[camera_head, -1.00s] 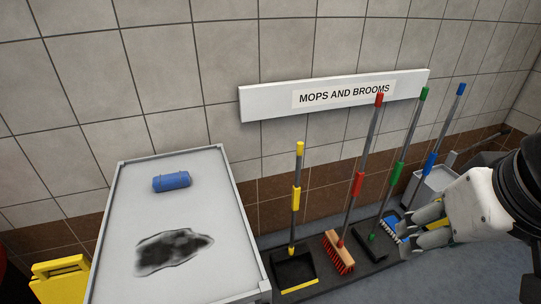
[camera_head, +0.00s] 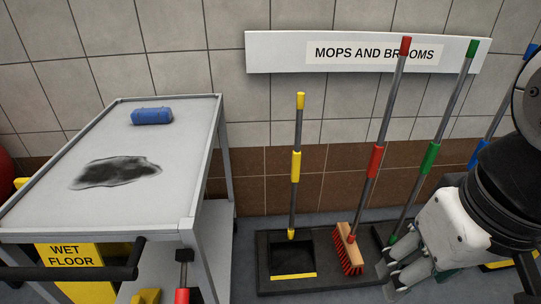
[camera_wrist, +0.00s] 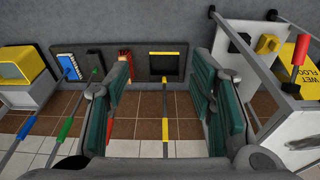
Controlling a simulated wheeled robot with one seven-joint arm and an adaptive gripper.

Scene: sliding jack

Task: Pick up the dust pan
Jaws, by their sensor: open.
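The dust pan (camera_head: 292,262) is black with a yellow front edge and a long grey handle (camera_head: 297,130) with yellow grips. It stands upright on a dark floor tray (camera_head: 330,284) against the wall. In the wrist view the dust pan (camera_wrist: 165,64) lies beyond the gap between my fingers, and its handle (camera_wrist: 165,112) runs through the middle of the picture. My gripper (camera_head: 394,280) is open and empty at the lower right of the head view, right of the dust pan and apart from it. Its two fingers (camera_wrist: 168,100) show left and right in the wrist view.
A red broom (camera_head: 350,250) and a green-handled tool (camera_head: 431,156) stand right of the dust pan. A grey cart (camera_head: 60,215) with a blue roll (camera_head: 152,116) and a dark stain stands at left. A yellow wet floor sign (camera_head: 75,262) is beneath it. The wall behind is tiled.

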